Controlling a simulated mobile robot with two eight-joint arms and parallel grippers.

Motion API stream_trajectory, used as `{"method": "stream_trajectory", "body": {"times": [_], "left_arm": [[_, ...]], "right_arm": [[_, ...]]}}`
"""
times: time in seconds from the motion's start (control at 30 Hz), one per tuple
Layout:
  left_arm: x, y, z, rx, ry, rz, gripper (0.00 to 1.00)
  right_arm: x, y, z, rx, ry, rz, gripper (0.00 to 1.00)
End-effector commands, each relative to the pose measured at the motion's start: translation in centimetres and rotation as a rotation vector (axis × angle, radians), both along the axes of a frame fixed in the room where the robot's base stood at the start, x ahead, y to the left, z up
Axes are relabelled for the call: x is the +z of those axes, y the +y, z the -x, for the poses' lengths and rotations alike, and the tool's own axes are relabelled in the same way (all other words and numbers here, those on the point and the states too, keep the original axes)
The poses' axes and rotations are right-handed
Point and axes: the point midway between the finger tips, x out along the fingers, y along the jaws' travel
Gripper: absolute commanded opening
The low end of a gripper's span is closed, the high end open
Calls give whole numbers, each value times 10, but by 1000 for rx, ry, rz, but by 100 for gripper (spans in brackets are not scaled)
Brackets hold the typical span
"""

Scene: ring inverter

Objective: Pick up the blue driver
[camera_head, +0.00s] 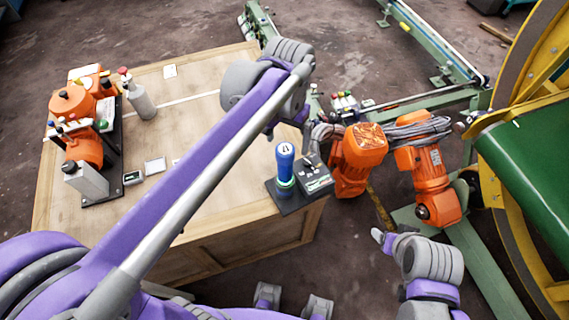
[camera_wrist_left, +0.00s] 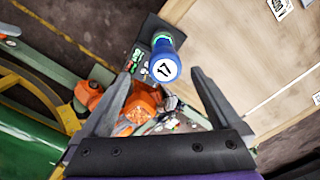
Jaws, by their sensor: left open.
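The blue driver (camera_head: 285,165) stands upright in a dark holder (camera_head: 292,203) at the table's near right corner. It has a white top marked 17 and a green band low down. In the left wrist view the driver (camera_wrist_left: 160,62) shows end-on, in line with the gap between my fingers and beyond them. My left gripper (camera_wrist_left: 164,76) is open and empty, its two fingers spread either side of that line of sight. In the head view its fingers are mostly hidden behind the wrist. My right arm (camera_head: 430,262) shows at lower right; its jaw state is unclear.
A dark box with buttons (camera_head: 313,178) sits right beside the driver. Orange motors (camera_head: 362,150) with cables stand just right of the table. Orange units and a grey bottle (camera_head: 142,103) occupy the table's left. The table middle (camera_head: 190,110) is mostly clear. A green-yellow machine (camera_head: 530,150) stands right.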

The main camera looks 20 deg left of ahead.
Motion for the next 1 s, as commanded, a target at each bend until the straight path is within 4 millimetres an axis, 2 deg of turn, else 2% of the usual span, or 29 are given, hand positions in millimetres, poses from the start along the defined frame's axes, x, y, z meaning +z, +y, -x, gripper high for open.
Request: {"method": "stream_trajectory", "body": {"times": [0.1, 0.37, 0.6, 0.73, 0.93, 1.0], "left_arm": [[-20, 0, 0, 1, 0, 0, 98], [-41, 3, -2, 2, -1, 0, 98], [-76, 6, -5, 1, -1, 0, 98], [-83, 6, -5, 1, -2, 0, 98], [-83, 6, -5, 1, -2, 0, 98], [-83, 6, -5, 1, -2, 0, 85]], "right_arm": [[-3, 0, 1, 0, 2, 0, 71], [-3, 0, 1, 0, 2, 0, 71], [-4, 0, 1, 0, 2, 0, 71], [-5, 0, 1, 0, 3, 0, 71], [-4, 0, 1, 0, 3, 0, 71], [-4, 0, 1, 0, 2, 0, 71]]}}
